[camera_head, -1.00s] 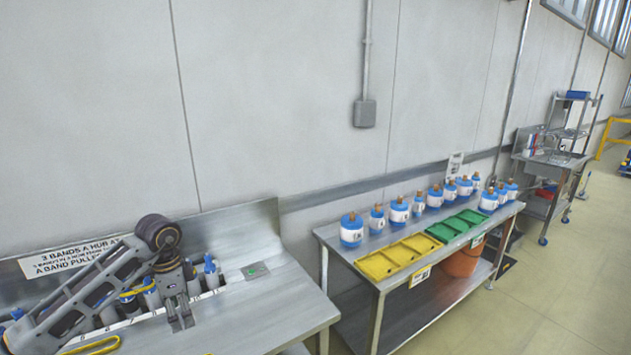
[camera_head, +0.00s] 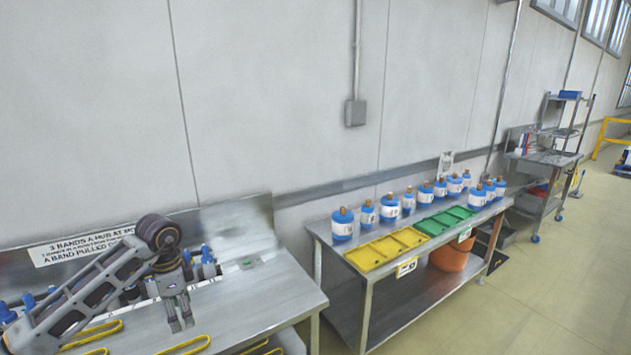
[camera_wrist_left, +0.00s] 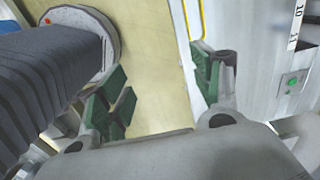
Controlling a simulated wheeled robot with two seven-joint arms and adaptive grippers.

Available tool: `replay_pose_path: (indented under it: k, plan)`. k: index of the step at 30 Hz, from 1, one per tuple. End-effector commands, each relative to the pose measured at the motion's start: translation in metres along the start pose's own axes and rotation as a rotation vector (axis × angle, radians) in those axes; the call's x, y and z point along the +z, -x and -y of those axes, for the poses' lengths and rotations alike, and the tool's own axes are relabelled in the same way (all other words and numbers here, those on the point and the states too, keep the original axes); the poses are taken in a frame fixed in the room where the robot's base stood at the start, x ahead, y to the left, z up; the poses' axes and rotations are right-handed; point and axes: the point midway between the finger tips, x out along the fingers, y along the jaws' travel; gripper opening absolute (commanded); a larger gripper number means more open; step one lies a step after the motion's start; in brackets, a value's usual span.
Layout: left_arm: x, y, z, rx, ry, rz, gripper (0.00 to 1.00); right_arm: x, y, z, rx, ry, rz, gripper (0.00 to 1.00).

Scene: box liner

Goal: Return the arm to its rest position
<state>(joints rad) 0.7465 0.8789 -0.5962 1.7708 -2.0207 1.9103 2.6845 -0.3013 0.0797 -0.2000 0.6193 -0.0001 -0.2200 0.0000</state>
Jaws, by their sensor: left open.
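My left arm comes in from the left in the head view, over the near steel bench (camera_head: 265,300). Its left gripper (camera_head: 181,322) hangs fingers-down above that bench. In the left wrist view the left gripper (camera_wrist_left: 160,95) shows two green-padded fingers spread apart with nothing between them. Past the fingers are tan floor, a yellow edge and part of the bench with a numbered strip. My right gripper is not in view.
Yellow bands (camera_head: 185,346) lie on the near bench, and blue-topped items stand behind my arm. A second bench (camera_head: 345,282) holds several blue-and-white bottles, yellow trays (camera_head: 388,248) and green trays (camera_head: 445,221). An orange bucket (camera_head: 455,255) stands beneath.

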Motion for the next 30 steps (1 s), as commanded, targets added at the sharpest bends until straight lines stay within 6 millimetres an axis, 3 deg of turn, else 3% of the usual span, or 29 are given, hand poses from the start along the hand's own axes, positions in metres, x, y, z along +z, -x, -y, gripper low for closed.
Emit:
replay_pose_path:
  k: [7, 18, 30]
  plan:
    - [0.0, 0.0, 0.0, 0.0, 0.0, 0.0, 0.66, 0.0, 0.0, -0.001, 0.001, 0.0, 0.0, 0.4]
    - [-0.018, -0.019, -0.007, 0.066, -0.075, -0.082, 0.66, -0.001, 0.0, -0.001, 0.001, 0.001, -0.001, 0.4]
    - [-0.064, -0.059, -0.029, 0.204, -0.23, -0.318, 0.66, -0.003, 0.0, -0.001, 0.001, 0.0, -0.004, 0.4]
